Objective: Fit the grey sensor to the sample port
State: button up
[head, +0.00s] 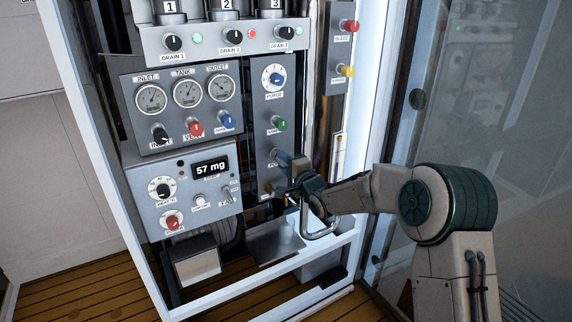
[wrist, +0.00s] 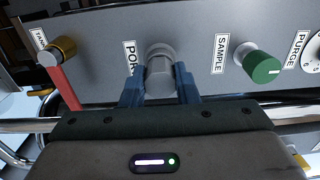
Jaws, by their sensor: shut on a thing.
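My gripper (wrist: 160,88) is shut on the grey sensor (wrist: 161,76), a short grey cylinder between its two blue fingers in the wrist view. The sensor's far end is against or very close to a pale round ring (wrist: 160,50) on the panel, beside a partly hidden label starting "POR". The ring appears to be the sample port; I cannot tell whether the sensor is seated in it. In the head view my gripper (head: 290,184) is at the lower part of the narrow grey panel (head: 268,138), and the sensor cannot be made out clearly.
A green sample knob (wrist: 262,64) is right of the port in the wrist view. A brass-coloured valve with a red handle (wrist: 64,85) is to the left. In the head view, a display box (head: 210,170) reads 57 mg. A metal tray (head: 275,243) lies below my gripper.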

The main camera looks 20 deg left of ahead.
jog(key=shift+w+a, duration=0.1)
jog(key=shift+a, duration=0.05)
jog(key=o, duration=1)
jog(key=p+v, duration=0.1)
jog(key=v, duration=1.2)
jog(key=shift+s+d+p, duration=0.25)
jog(key=shift+p, duration=0.1)
